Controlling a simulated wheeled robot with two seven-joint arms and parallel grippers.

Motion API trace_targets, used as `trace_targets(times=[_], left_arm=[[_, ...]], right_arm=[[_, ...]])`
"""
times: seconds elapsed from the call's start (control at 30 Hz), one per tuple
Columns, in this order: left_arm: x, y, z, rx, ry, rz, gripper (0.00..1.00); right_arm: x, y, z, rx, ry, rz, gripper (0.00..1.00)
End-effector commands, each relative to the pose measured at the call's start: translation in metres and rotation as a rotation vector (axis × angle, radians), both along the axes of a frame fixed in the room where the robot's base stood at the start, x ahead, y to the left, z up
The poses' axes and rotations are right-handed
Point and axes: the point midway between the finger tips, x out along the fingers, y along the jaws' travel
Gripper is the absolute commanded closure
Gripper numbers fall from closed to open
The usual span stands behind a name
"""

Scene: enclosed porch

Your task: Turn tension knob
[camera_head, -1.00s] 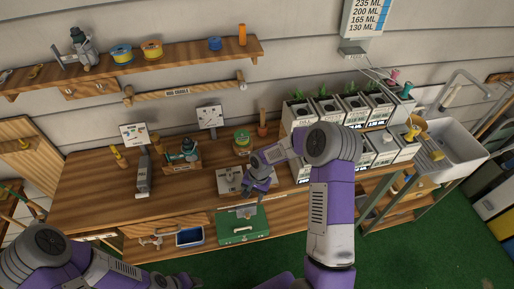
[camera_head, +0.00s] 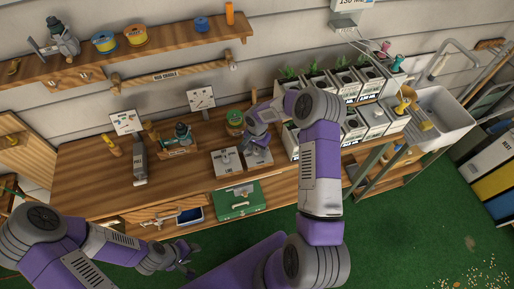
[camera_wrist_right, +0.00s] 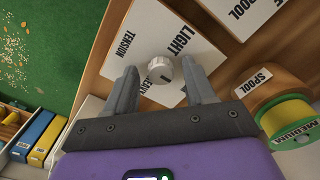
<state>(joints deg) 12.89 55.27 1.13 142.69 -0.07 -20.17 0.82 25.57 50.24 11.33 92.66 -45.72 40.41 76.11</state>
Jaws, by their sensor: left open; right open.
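The tension knob (camera_wrist_right: 160,69) is a small pale round knob on a white plate (camera_wrist_right: 140,45) printed TENSION and LIGHT, with another word partly hidden by my fingers. In the right wrist view, my right gripper (camera_wrist_right: 160,88) is open, with one finger on each side of the knob and the knob between the fingertips. I cannot tell whether they touch it. In the head view, my right gripper (camera_head: 258,150) is over the right of two small plates on the workbench (camera_head: 90,180). My left gripper (camera_head: 182,258) is open and empty, low over the green floor.
A green-and-yellow spool (camera_wrist_right: 290,122) stands beside the plate. A second plate (camera_head: 226,161) is just left of my right gripper. A green box (camera_head: 238,200) is below the bench front. Plant boxes (camera_head: 350,85) stand on the right. A reel (camera_head: 180,138) sits further left.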

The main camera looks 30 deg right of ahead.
Motion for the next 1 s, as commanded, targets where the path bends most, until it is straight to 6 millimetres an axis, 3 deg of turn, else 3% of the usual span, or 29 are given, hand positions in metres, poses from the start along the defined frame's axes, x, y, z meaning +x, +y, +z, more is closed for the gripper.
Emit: trace_targets(times=[0.17, 0.53, 1.0], left_arm=[[0.0, 0.0, 0.0, 0.0, 0.0, 0.0, 0.57], [0.0, 0.0, 0.0, 0.0, 0.0, 0.0, 0.57], [0.0, 0.0, -0.012, 0.0, 0.0, 0.0, 0.57]], right_arm=[[0.0, 0.0, 0.0, 0.001, -0.001, 0.0, 0.46], [0.0, 0.0, 0.0, 0.001, -0.001, 0.001, 1.0], [0.001, 0.001, 0.0, 0.0, -0.004, 0.12, 1.0]])
